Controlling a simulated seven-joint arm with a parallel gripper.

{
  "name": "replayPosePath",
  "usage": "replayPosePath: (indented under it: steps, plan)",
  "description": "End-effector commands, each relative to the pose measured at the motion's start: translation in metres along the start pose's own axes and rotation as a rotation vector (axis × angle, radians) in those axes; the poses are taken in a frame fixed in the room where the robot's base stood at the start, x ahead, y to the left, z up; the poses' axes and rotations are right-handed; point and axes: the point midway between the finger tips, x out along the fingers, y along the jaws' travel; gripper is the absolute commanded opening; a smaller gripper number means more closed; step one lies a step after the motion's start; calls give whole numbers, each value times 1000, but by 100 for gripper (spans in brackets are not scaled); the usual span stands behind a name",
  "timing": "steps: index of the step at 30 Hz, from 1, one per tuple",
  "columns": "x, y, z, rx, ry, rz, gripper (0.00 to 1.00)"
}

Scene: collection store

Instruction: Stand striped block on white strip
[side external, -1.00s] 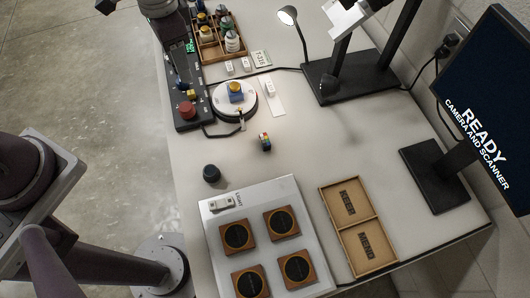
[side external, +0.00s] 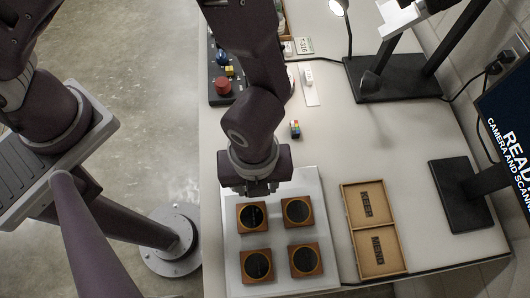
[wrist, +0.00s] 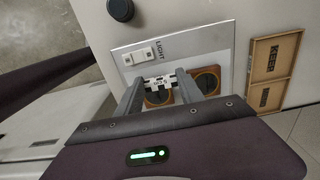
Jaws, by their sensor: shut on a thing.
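My gripper (side external: 262,190) is over the back part of the white light panel (side external: 288,183). In the wrist view the fingers (wrist: 160,82) are shut on a small white block with black marks (wrist: 159,84); the side view hides it. A small multicoloured block (side external: 295,129) with colour bands stands on the bare table behind the panel. I cannot tell for certain which of the two is the striped block. The white strip (side external: 312,98) lies farther back, with a small white block (side external: 308,76) on it.
Several dark round pieces in brown square mounts (side external: 298,211) lie on the panel. A divided wooden tray (side external: 374,228) is to its right. A lamp (side external: 339,8), a black stand base (side external: 390,78) and a monitor (side external: 508,130) edge the work area. The table's middle right is clear.

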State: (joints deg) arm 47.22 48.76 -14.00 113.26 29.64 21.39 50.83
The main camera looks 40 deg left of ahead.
Motion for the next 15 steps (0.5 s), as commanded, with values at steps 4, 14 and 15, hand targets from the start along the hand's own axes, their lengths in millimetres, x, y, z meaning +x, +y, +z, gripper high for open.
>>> replayPosePath:
  steps: [4, 14, 15]
  plan:
    - [21, 1, 0, -2, -1, 3, 6]
    - [41, 0, 1, -5, 0, -1, 6]
    - [42, 0, 1, -5, 0, -1, 6]
